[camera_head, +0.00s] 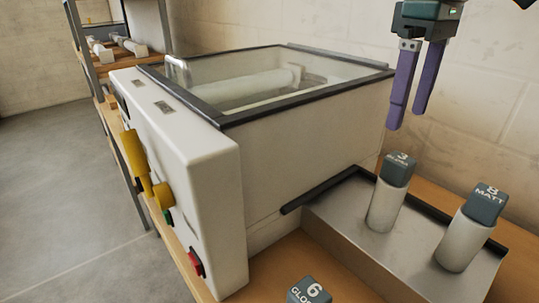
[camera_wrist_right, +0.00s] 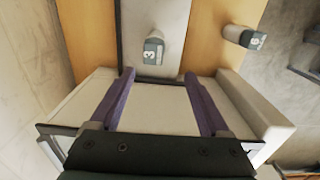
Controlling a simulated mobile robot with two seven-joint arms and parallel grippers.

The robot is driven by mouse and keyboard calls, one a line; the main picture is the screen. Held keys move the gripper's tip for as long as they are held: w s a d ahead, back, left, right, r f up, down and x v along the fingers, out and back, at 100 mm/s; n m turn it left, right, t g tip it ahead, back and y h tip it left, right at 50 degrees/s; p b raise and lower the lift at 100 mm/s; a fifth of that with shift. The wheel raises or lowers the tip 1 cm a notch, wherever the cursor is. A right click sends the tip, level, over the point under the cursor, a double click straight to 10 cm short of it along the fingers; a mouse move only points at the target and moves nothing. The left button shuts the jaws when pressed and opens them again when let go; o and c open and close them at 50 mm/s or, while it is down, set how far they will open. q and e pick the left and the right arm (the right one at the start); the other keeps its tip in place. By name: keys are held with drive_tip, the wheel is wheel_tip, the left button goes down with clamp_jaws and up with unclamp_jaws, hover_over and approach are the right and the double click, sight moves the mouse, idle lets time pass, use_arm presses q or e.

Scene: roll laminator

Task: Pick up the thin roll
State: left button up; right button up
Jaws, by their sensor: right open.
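Three upright white rolls with grey numbered caps show in the head view. The roll marked 3 (camera_head: 384,208) and the roll marked 8 MATT (camera_head: 460,241) stand on a grey metal tray (camera_head: 345,225). The roll marked 6 (camera_head: 308,291) is cut off at the bottom edge. Roll 3 looks slightly slimmer than roll 8. My right gripper (camera_head: 405,118) is open and empty, its purple fingers pointing down above and behind roll 3. In the right wrist view, roll 3 (camera_wrist_right: 153,50) lies ahead of the open fingers (camera_wrist_right: 159,75), apart from them; roll 6 (camera_wrist_right: 245,38) stands to the right. My left gripper is out of view.
The white laminator (camera_head: 300,160) with a clear lid and a roll inside stands left of the tray. Its panel has yellow knobs (camera_head: 136,155) and a red button (camera_head: 195,263). A shelf (camera_head: 130,60) with rolls is at far left. A wall is behind.

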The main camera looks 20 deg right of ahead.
sight(401, 158)
drive_tip(key=f, duration=0.3)
drive_tip(key=shift+w+d+f+p, duration=0.25)
drive_tip(key=shift+w+f+p, duration=0.05)
drive_tip(key=shift+f, duration=0.05)
drive_tip(key=f, duration=0.3)
drive_tip(key=d+f, duration=0.1)
drive_tip(key=f, duration=0.1)
drive_tip(key=shift+s+p, duration=0.4)
drive_tip(key=shift+f, duration=0.5)
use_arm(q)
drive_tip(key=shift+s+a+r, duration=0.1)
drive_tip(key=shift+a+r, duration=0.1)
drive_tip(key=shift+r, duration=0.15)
use_arm(e)
drive_tip(key=shift+w, duration=0.1)
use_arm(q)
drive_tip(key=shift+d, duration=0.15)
use_arm(e)
clamp_jaws()
